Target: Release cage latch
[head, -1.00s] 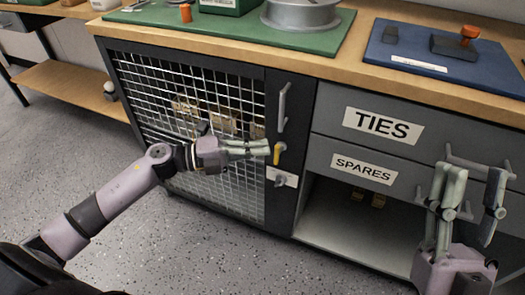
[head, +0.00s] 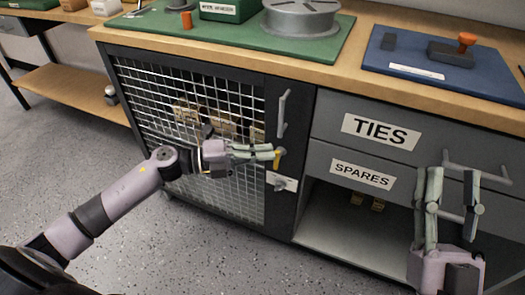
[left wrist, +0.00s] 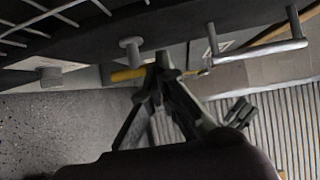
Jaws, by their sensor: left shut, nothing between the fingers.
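The cage door (head: 190,110) is a dark frame with wire mesh on the left of the workbench, and it looks closed. Its yellow latch (head: 278,158) sits on the right frame below a grey vertical handle (head: 282,113). The latch also shows in the left wrist view (left wrist: 128,74). My left gripper (head: 272,152) is shut, with its fingertips at the latch; whether they touch it I cannot tell. Its fingers partly cover the latch. My right gripper (head: 452,176) is open and empty in front of the drawers at the right.
A TIES drawer (head: 345,112) and a SPARES drawer (head: 325,165) stand right of the cage, above an open shelf (head: 340,235). A grey knob with a white label (head: 281,184) is just below the latch. The floor in front is clear.

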